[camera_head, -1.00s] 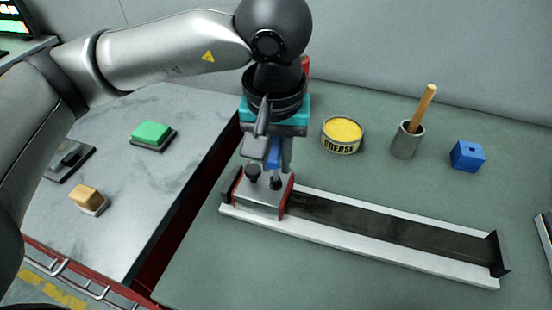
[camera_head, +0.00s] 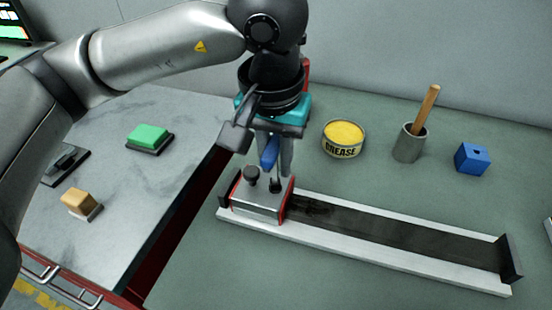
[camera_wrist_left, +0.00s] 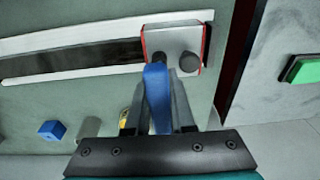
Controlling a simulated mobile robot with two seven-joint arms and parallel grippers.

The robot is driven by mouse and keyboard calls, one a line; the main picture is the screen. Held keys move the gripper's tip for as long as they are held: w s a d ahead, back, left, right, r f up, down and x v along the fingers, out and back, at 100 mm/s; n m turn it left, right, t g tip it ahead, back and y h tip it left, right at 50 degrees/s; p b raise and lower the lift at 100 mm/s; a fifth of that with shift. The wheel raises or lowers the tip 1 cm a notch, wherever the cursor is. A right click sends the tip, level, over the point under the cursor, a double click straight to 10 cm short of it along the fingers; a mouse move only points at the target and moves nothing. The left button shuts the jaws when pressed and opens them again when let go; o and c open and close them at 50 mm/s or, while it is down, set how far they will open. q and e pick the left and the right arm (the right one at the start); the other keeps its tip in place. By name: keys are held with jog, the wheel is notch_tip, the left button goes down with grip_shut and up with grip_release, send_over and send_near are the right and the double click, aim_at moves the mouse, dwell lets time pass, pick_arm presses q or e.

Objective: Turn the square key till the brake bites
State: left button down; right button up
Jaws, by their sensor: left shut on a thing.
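The key shows as a blue handle (camera_head: 269,153), standing over a grey carriage (camera_head: 258,207) with red edges; it also shows in the left wrist view (camera_wrist_left: 157,95). My left gripper (camera_head: 275,165) points down and is shut on the blue key, with a finger on each side. The carriage sits at the left end of a long rail (camera_head: 400,243). A black knob (camera_head: 250,173) stands on the carriage beside the key. The key's lower end and its socket are hard to make out. My right gripper is not in view.
Behind the rail stand a yellow grease tin (camera_head: 343,139), a grey cup with a wooden handle (camera_head: 409,145) and a blue block (camera_head: 472,159). A green-topped block (camera_head: 148,138) and a tan-topped block (camera_head: 80,203) are on the left table, across a gap.

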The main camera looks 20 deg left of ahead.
pick_arm(q)
jog(key=shift+s+f, duration=0.15)
jog(key=shift+f, duration=0.1)
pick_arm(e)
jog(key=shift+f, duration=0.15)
